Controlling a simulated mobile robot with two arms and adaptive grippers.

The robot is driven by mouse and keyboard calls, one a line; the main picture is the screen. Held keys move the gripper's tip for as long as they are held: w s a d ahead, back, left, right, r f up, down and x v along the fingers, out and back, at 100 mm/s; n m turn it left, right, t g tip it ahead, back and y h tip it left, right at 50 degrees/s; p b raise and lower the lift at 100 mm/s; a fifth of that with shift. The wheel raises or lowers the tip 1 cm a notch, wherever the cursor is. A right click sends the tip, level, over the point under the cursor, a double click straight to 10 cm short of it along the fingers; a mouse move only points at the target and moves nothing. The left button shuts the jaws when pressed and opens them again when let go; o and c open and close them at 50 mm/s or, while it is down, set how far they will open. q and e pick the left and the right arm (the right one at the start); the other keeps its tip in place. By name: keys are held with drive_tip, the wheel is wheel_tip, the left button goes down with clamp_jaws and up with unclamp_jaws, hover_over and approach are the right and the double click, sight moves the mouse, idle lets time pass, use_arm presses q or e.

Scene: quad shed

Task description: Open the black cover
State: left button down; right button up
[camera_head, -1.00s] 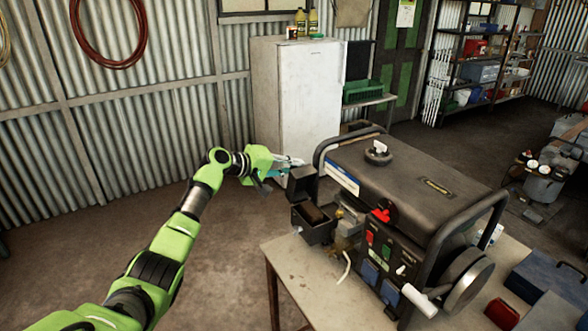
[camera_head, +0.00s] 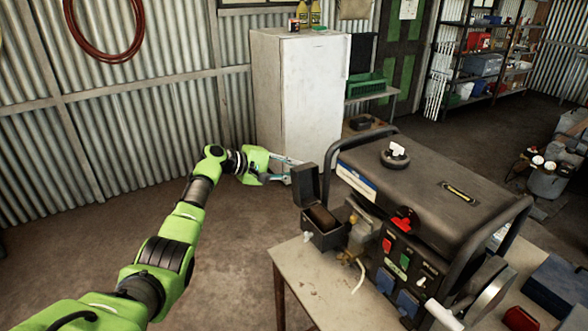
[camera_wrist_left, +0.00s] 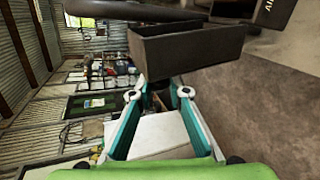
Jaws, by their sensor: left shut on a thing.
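The black cover (camera_head: 306,185) stands upright at the left side of the generator, swung up from the open black box (camera_head: 328,238). A brownish filter-like block shows inside the box. In the wrist view, the cover (camera_wrist_left: 190,48) is a hollow dark shell just beyond the fingertips. My left gripper (camera_head: 292,172) is at the cover's far left side. Its fingers (camera_wrist_left: 160,93) stand apart with a small dark part between the tips, which I take as part of the cover; the contact itself is hard to see. My right gripper is not in view.
The generator (camera_head: 425,190) with black tube handles fills the right of a worktable (camera_head: 300,275). A white fridge (camera_head: 300,100) stands behind my left gripper. The floor left of the table is clear. A blue case (camera_head: 555,285) lies at the right.

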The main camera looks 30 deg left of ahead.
use_arm(q)
drive_tip(key=c, duration=2)
unclamp_jaws()
drive_tip(key=shift+o, duration=0.2)
drive_tip(key=v, duration=1.2)
